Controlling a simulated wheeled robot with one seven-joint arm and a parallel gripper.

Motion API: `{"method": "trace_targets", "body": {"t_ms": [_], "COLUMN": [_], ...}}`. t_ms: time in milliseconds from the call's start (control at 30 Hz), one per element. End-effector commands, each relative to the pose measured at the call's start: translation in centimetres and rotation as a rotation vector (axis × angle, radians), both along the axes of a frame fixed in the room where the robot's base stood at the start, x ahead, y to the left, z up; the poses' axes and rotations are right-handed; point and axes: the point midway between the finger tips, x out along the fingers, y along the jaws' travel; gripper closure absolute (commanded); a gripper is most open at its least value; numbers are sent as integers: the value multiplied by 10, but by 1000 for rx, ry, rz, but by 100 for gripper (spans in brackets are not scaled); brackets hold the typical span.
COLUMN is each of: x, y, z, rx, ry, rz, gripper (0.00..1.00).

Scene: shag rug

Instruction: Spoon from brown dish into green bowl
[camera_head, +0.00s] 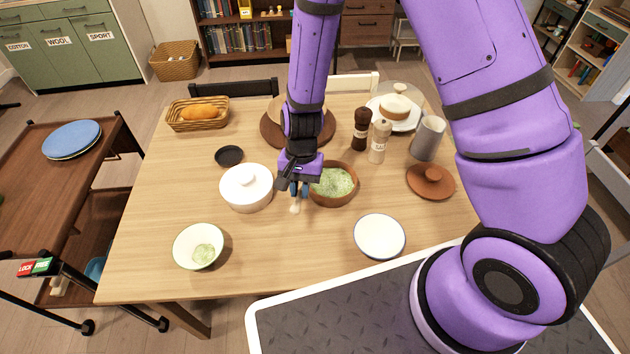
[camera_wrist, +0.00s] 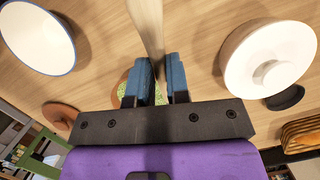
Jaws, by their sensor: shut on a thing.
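My gripper (camera_head: 297,188) is over the table between the white lidded pot and the brown dish. In the wrist view its blue fingers (camera_wrist: 159,82) are shut on a wooden spoon (camera_wrist: 150,25). The spoon's pale end (camera_head: 294,208) shows below the fingers in the head view; the rest is largely hidden. The brown dish (camera_head: 347,200) holds green food and stands just right of my gripper. The pale green bowl (camera_head: 184,251) is at the front left, with a small patch of green food inside.
The white lidded pot (camera_head: 246,188) is close on my gripper's left. A blue-rimmed white dish (camera_head: 379,236) is at the front right. Two mills (camera_head: 378,142), a grey cup (camera_head: 428,138) and a brown lid (camera_head: 431,182) stand at right. The front middle is clear.

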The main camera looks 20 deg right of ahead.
Motion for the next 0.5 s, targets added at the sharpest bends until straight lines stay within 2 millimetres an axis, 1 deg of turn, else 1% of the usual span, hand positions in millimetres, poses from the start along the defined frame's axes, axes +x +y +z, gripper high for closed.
{"method": "trace_targets", "body": {"t_ms": [33,100,267,500], "x": [-2,-6,-16,-36], "y": [11,24,54,98], "z": [0,1,2,5], "rx": [2,4,7,9], "ry": [-2,-2,-3,-3], "rz": [48,110,255,471], "gripper": [100,100,100,100]}}
